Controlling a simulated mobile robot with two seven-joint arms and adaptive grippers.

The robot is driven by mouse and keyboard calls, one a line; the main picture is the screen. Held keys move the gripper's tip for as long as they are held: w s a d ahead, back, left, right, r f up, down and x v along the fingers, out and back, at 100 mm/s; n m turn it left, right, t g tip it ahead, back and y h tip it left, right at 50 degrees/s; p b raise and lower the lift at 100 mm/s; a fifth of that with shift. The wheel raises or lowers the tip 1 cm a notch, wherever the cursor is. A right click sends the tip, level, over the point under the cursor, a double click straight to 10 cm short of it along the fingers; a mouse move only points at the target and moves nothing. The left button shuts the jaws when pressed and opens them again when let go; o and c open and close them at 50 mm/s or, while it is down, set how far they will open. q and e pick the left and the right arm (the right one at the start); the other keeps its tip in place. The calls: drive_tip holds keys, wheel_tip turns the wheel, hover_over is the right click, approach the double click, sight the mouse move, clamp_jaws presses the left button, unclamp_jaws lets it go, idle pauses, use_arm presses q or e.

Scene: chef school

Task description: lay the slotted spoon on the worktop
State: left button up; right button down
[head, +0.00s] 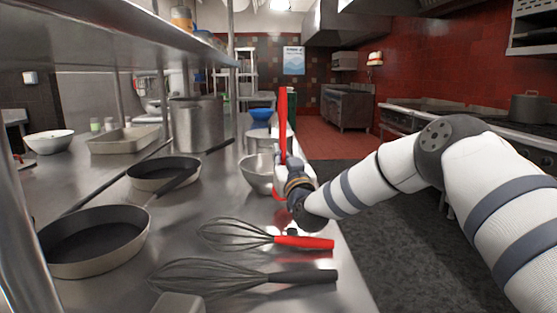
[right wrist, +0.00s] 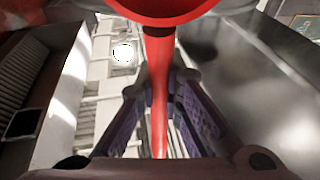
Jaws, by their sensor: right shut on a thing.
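The red slotted spoon (head: 283,120) stands nearly upright above the right edge of the worktop (head: 215,205) in the head view. My right gripper (head: 282,168) is shut on it. In the right wrist view the spoon's red handle (right wrist: 158,85) runs between the two fingers (right wrist: 162,105), and its round red end fills the top edge. In the head view a bit of red shows below the gripper, in front of a metal bowl. Whether the spoon touches the worktop cannot be told. My left gripper is not in view.
A red-handled whisk (head: 300,242) and a black-handled whisk (head: 300,277) lie at the front. Two frying pans (head: 95,240) (head: 165,172) sit to the left. Metal bowls (head: 257,172), a stockpot (head: 196,122) and a tray (head: 124,140) stand behind. Bare worktop shows between pans and whisks.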

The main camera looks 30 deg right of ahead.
sight(283, 156)
drive_tip(key=shift+w+r, duration=0.1)
drive_tip(key=c, duration=1.7)
unclamp_jaws()
drive_tip(key=shift+s, duration=0.2)
drive_tip(key=p+v, duration=0.1)
drive_tip(key=v, duration=0.5)
drive_tip(key=shift+s+a+r, duration=0.1)
drive_tip(key=shift+s+r, duration=0.05)
drive_tip(key=shift+s, duration=0.05)
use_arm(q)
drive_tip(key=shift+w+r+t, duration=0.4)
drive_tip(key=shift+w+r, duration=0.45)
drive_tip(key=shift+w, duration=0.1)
use_arm(e)
drive_tip(key=shift+s+f, duration=0.3)
